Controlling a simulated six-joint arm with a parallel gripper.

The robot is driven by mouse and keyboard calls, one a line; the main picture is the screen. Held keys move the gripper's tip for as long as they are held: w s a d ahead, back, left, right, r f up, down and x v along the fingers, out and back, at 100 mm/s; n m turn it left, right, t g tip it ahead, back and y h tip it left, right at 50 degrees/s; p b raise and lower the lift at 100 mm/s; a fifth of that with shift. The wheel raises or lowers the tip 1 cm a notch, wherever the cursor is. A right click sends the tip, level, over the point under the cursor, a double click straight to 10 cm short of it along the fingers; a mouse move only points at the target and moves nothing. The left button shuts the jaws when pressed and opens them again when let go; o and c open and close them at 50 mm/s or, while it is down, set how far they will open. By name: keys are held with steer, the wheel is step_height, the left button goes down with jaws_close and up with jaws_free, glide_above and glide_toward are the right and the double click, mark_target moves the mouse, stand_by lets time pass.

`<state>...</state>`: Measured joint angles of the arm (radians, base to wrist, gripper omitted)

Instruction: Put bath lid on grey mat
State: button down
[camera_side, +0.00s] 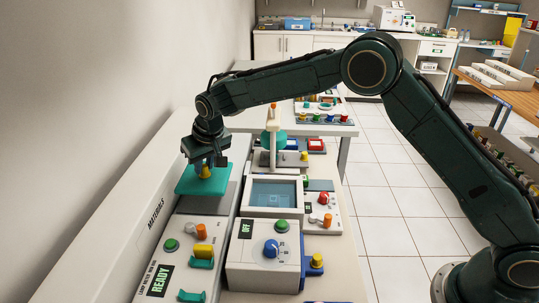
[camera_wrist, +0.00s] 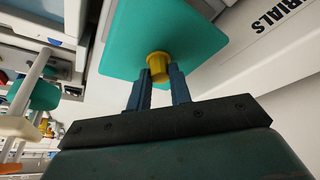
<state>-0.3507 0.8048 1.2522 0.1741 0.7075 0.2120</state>
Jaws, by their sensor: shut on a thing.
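The bath lid (camera_side: 190,186) is a teal square plate with a yellow knob (camera_side: 205,172). My gripper (camera_side: 205,165) is above the lid with its fingers on both sides of the knob, shut on it. A grey flat patch, which looks like the grey mat (camera_side: 206,205), shows under and in front of the lid. Whether the lid touches it or hangs just above cannot be told. The lid hides the mat's far part.
Right of the mat stands an open bath (camera_side: 289,211) with blue inside, behind a control box (camera_side: 248,258) reading OFF. A panel with a READY display (camera_side: 159,281) and teal-based knobs lies in front. A white upright stand (camera_side: 273,150) rises at the right. The wall is close on the left.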

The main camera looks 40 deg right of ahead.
mark_target(207, 176)
steer(key=shift+f, duration=2.4)
steer(key=shift+f, duration=0.1)
steer(key=c, duration=1.2)
jaws_free()
steer(key=v, duration=1.4)
steer(key=shift+f, duration=0.1)
